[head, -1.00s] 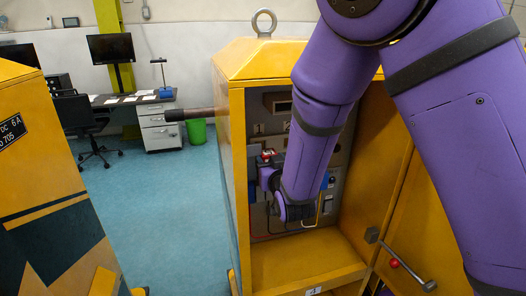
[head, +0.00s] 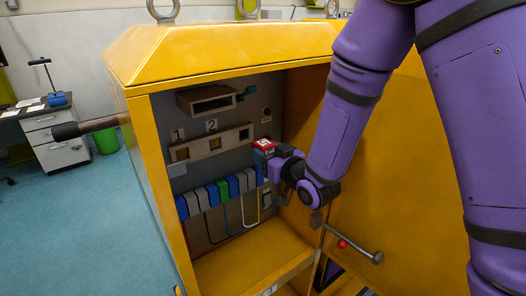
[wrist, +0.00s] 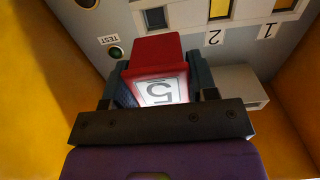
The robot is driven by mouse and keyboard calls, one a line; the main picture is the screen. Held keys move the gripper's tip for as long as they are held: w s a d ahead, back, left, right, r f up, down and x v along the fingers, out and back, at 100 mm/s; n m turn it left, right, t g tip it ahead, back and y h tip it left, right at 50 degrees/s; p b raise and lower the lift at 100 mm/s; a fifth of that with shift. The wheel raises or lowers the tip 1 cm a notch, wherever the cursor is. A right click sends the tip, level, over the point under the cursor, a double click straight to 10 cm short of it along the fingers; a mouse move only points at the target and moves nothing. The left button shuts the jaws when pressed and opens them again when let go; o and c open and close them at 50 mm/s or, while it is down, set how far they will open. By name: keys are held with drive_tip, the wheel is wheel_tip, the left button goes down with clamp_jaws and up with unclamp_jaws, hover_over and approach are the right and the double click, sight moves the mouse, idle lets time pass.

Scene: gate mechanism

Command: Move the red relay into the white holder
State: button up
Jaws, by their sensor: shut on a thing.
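The red relay (head: 264,145) has a white label, marked "5" in the wrist view (wrist: 158,50). My gripper (head: 270,156) is shut on it, with one finger on each side in the wrist view (wrist: 160,72). In the head view the relay is inside the open yellow cabinet, right of the slotted strip and clear of the back panel as far as I can tell. A pale box with a dark front opening (head: 204,92), the likely white holder, sticks out from the panel, above and left of the relay. Part of it shows right of my gripper in the wrist view (wrist: 242,82).
A pale strip (head: 208,145) with slots, marked 1 and 2, sits below the box. Blue, grey and green modules (head: 214,192) with wires sit below it. A TEST button (wrist: 116,52) is on the panel. The cabinet's left wall (head: 150,170) and open door (head: 390,205) flank my arm.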

drive_tip(key=shift+w+d, duration=0.2)
drive_tip(key=shift+w, duration=0.05)
drive_tip(key=shift+w+a, duration=0.25)
drive_tip(key=shift+w, duration=0.3)
drive_tip(key=shift+x, duration=2.15)
drive_tip(key=shift+a, duration=0.1)
drive_tip(key=shift+w+a, duration=0.2)
drive_tip(key=shift+w, duration=0.05)
drive_tip(key=shift+x, duration=0.8)
idle(0.6)
drive_tip(key=o, duration=1)
drive_tip(key=shift+w, duration=0.1)
drive_tip(key=shift+o, duration=0.2)
